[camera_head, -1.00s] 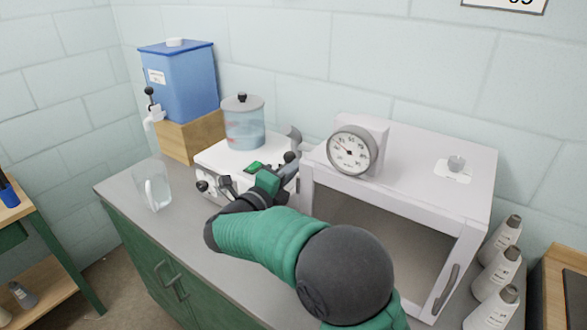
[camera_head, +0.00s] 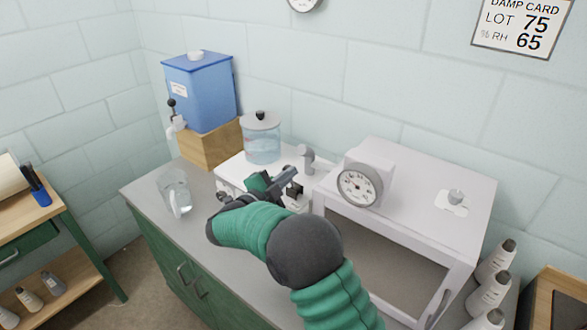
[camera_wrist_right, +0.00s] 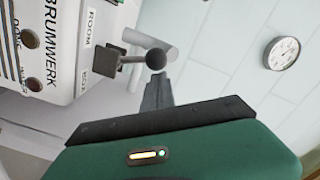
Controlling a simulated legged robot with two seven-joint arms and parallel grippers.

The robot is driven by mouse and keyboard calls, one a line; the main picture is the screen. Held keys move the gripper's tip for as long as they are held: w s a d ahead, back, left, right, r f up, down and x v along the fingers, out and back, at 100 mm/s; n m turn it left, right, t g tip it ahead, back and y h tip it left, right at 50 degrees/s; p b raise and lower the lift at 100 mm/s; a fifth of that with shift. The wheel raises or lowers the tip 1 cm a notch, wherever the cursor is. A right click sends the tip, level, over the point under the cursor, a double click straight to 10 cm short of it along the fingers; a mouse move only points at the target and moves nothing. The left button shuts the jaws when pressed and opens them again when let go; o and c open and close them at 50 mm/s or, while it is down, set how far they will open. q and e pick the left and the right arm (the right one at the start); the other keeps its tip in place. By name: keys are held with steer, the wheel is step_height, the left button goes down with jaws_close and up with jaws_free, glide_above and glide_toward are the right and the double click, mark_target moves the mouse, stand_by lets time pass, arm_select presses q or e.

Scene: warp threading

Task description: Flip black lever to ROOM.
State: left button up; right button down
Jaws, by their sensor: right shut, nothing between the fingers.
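In the right wrist view the black lever (camera_wrist_right: 131,60) sticks out from the white BRUMWERK unit (camera_wrist_right: 58,45) and ends in a dark ball knob (camera_wrist_right: 156,59). Its base is between the printed words ROOM (camera_wrist_right: 91,27) and BOX (camera_wrist_right: 84,76), closer to BOX. My right gripper (camera_wrist_right: 157,90) is shut and empty, its fingertips just below the knob in that picture; I cannot tell whether they touch. In the head view my right gripper (camera_head: 287,185) is at the unit's front and covers much of the lever area. My left gripper is not in view.
A clear jar (camera_head: 262,140) stands on the unit, with a grey spout (camera_head: 308,158) beside it. A white open-fronted box (camera_head: 430,190) with a dial gauge (camera_head: 360,185) is at right. A glass pitcher (camera_head: 175,192) stands left. The counter front is clear.

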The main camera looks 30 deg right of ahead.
steer(key=shift+w+a+n, duration=0.1)
steer(key=shift+w+n, duration=0.1)
steer(key=shift+n, duration=0.2)
steer(key=shift+w+a, duration=0.25)
steer(key=shift+w, duration=0.15)
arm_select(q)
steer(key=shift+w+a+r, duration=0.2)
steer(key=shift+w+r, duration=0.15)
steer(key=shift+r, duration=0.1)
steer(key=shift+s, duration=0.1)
arm_select(e)
steer(key=shift+f, duration=0.1)
